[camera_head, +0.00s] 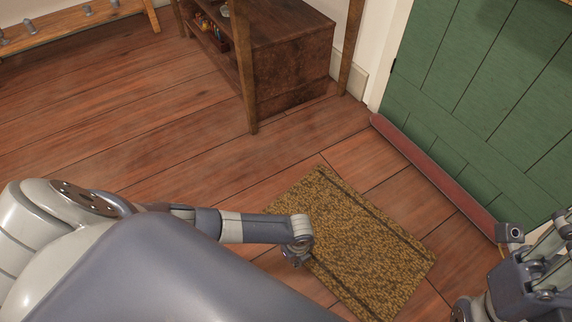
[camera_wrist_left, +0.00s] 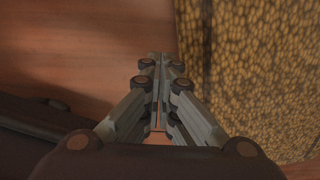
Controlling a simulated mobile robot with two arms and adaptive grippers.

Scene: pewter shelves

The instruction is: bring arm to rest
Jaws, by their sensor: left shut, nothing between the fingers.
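My left arm comes in from the left in the head view. Its far end, with my left gripper (camera_head: 297,256), is small and points down at the left edge of the mat. In the left wrist view the two fingers of my left gripper (camera_wrist_left: 160,66) are together, with nothing between them. Bare floor and part of the mat lie beyond the fingertips. My right gripper (camera_head: 557,240) is at the lower right of the head view, cut by the frame edge. Its fingers are only partly seen, so its opening is unclear.
A yellow-brown mat (camera_head: 364,238) lies on the wooden floor (camera_head: 165,130). A dark wooden shelf unit (camera_head: 290,65) stands at the back, and a low bench (camera_head: 75,28) at the far left. A green door (camera_head: 480,90) with a red bar along its bottom (camera_head: 430,172) is at the right.

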